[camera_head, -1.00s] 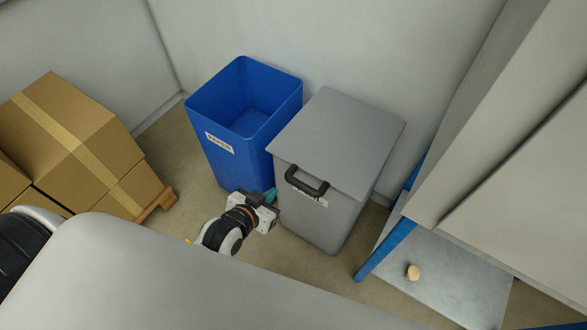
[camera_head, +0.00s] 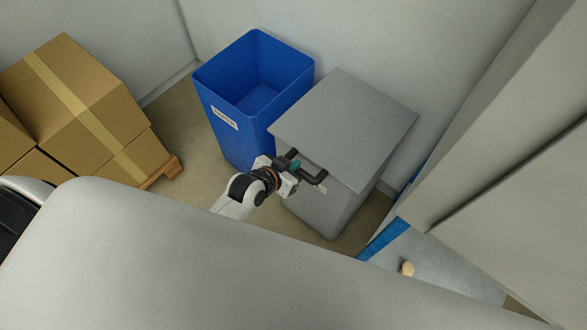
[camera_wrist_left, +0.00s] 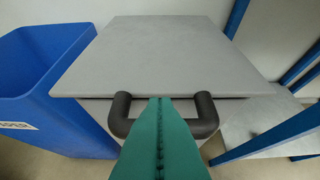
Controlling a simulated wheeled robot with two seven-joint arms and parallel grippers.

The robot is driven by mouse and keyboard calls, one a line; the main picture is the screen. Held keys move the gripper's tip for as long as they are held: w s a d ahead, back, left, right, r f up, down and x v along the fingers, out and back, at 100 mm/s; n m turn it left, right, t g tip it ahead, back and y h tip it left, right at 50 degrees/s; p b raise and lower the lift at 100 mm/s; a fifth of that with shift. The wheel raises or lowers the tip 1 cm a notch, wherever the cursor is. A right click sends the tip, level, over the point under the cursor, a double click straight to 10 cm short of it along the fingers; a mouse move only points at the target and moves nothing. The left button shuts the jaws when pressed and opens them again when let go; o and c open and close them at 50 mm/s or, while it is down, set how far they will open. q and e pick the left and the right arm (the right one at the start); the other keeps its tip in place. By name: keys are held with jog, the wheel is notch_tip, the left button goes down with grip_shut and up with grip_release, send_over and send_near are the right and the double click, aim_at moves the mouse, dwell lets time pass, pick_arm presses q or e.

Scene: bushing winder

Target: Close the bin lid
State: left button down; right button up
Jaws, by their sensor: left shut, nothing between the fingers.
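The grey bin (camera_head: 325,212) stands against the wall, and its flat grey lid (camera_head: 345,125) covers the top. The lid also fills the middle of the left wrist view (camera_wrist_left: 170,55). I cannot tell whether a small gap is left under its front edge. A black U-shaped handle (camera_head: 318,178) sticks out from the front; it also shows in the left wrist view (camera_wrist_left: 205,115). My left gripper (camera_head: 293,165) is shut and empty. Its green fingertips (camera_wrist_left: 160,102) lie across the middle of the handle, between its two ends, and hide part of the bar. My right gripper is not in view.
An open blue bin (camera_head: 240,110) stands close on the left of the grey bin. Cardboard boxes (camera_head: 75,95) sit on a pallet further left. A blue-legged frame (camera_head: 384,240) and a grey cabinet (camera_head: 500,170) close off the right side.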

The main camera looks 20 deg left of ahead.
aim_at(298, 170)
pick_arm(q)
notch_tip(298, 170, down, 3)
jog(key=shift+w+r, duration=0.1)
jog(key=shift+r, duration=0.05)
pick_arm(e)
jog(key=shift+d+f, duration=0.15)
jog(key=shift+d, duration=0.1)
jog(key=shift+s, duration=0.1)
